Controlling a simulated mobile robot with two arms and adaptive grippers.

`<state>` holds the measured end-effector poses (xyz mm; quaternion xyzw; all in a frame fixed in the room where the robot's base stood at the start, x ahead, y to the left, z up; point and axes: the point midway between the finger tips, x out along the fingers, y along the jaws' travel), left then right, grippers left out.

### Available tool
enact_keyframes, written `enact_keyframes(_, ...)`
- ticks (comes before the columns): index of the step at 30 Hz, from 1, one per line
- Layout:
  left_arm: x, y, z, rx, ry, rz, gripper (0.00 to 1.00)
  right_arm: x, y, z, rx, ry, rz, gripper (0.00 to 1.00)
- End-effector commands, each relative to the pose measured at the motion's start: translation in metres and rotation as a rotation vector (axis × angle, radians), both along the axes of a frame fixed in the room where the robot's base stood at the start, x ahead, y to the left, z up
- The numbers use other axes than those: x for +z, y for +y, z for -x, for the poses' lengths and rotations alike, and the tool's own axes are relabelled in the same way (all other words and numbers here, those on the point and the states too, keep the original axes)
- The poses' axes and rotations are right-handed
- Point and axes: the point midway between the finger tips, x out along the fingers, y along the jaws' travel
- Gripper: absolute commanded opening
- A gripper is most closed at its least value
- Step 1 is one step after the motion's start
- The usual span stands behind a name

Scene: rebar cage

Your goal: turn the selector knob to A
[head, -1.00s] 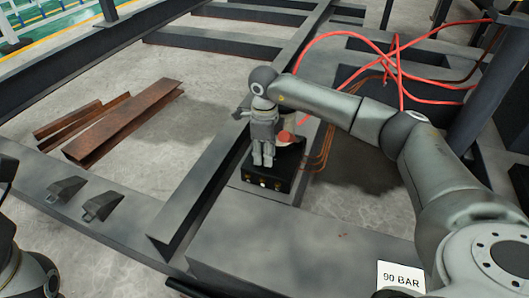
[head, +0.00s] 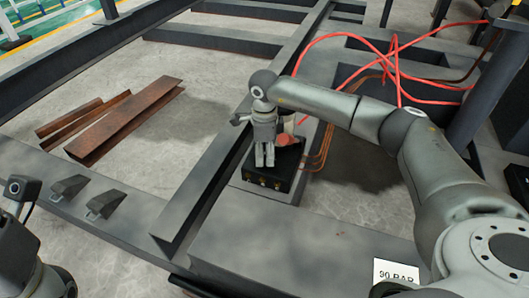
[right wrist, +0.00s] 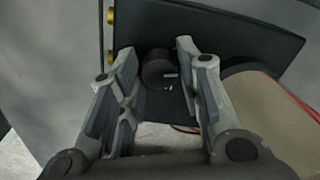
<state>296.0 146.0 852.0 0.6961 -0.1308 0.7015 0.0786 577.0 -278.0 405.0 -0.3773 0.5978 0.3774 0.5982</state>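The selector knob (right wrist: 157,70) is a dark round knob with a white mark toward its right side, on a dark panel in the right wrist view. My right gripper (right wrist: 158,65) is open, with one finger on each side of the knob; I cannot tell whether either finger touches it. In the head view my right gripper (head: 264,162) points down over the black control box (head: 262,187), which has small brass-coloured fittings on its front. The gripper hides the knob there. No letters show beside the knob. My left arm shows at the lower left, but its fingers are not visible.
A reddish round part (head: 286,140) sits just behind my right gripper. Red hoses (head: 400,75) and copper-coloured lines run behind the box. Rusty steel channels (head: 125,120) lie on the floor at left. Dark beams (head: 205,190) frame the area. A white sign (head: 396,272) is at lower right.

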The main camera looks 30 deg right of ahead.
Motion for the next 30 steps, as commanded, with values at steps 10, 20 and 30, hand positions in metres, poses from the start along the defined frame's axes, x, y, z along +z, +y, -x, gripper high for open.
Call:
enact_keyframes(10,0.001,0.000,0.000,0.000,0.000,0.001,0.40,0.002,0.000,0.000,-0.001,0.000,0.000,0.38)
enact_keyframes(20,0.001,0.000,0.000,0.000,0.000,0.001,0.40,0.056,0.000,-0.001,-0.002,-0.004,0.000,0.38)
enact_keyframes(30,0.000,0.000,0.000,0.000,0.000,0.000,0.40,0.113,0.000,-0.001,0.000,-0.002,0.000,0.38)
